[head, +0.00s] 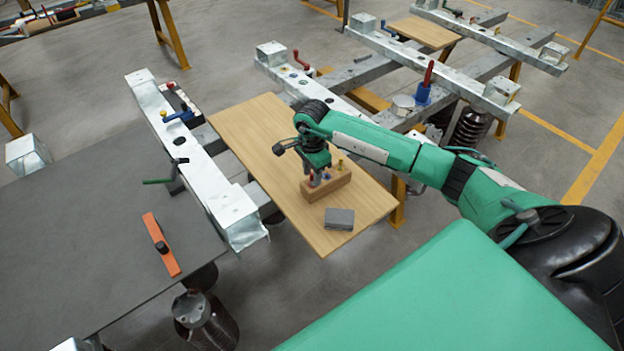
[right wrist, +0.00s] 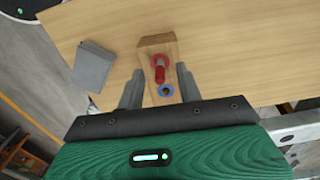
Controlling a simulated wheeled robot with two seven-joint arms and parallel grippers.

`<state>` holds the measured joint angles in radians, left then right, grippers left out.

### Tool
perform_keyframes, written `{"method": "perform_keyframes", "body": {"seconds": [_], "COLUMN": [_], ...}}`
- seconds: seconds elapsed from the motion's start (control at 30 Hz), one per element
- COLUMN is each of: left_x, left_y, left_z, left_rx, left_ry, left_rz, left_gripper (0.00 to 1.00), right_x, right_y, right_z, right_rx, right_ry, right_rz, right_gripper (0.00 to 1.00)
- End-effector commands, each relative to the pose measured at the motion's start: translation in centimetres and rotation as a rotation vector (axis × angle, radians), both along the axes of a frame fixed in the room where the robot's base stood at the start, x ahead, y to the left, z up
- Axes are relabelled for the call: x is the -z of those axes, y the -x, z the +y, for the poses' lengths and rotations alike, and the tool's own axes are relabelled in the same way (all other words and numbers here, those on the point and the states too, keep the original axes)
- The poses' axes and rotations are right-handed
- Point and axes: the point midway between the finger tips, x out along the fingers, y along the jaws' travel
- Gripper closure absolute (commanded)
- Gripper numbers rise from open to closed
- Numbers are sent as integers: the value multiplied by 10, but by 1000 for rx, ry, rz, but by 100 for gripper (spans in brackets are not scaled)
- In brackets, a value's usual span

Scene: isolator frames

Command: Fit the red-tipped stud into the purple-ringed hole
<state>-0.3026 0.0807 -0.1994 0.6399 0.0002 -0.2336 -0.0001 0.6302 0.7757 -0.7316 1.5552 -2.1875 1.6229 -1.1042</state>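A wooden block (head: 341,184) stands on the wooden board and holds several small coloured studs. My right gripper (head: 315,181) is over the left part of the block. In the right wrist view its two fingers (right wrist: 160,88) are apart, one on each side of the studs, with nothing clamped between them. I cannot make out a purple ring around any hole; the near metal beam (head: 205,178) has small dark holes. My left gripper is not in view.
A grey flat box (head: 339,219) lies on the board (head: 245,125) in front of the block. A green-handled crank (head: 165,178) and a blue clamp (head: 178,115) sit at the near beam. An orange bar (head: 161,244) lies on the dark table (head: 95,250). The board's back left is clear.

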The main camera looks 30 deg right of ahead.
Motion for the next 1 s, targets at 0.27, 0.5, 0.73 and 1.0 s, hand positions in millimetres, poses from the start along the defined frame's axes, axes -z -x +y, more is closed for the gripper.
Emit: {"method": "perform_keyframes", "body": {"seconds": [0.27, 0.5, 0.73, 1.0], "left_x": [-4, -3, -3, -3], "left_y": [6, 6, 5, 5], "left_z": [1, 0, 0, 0], "left_rx": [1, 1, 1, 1], "left_ry": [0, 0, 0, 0], "left_rz": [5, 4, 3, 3], "left_gripper": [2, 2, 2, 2], "right_x": [21, 21, 20, 18], "right_y": [0, 0, 0, -1], "right_z": [0, 0, 0, 0], "right_rx": [0, 0, 0, 0], "right_ry": [1, 0, 0, 0], "right_rz": [0, -1, -1, -2], "right_gripper": [64, 82, 100, 100]}}
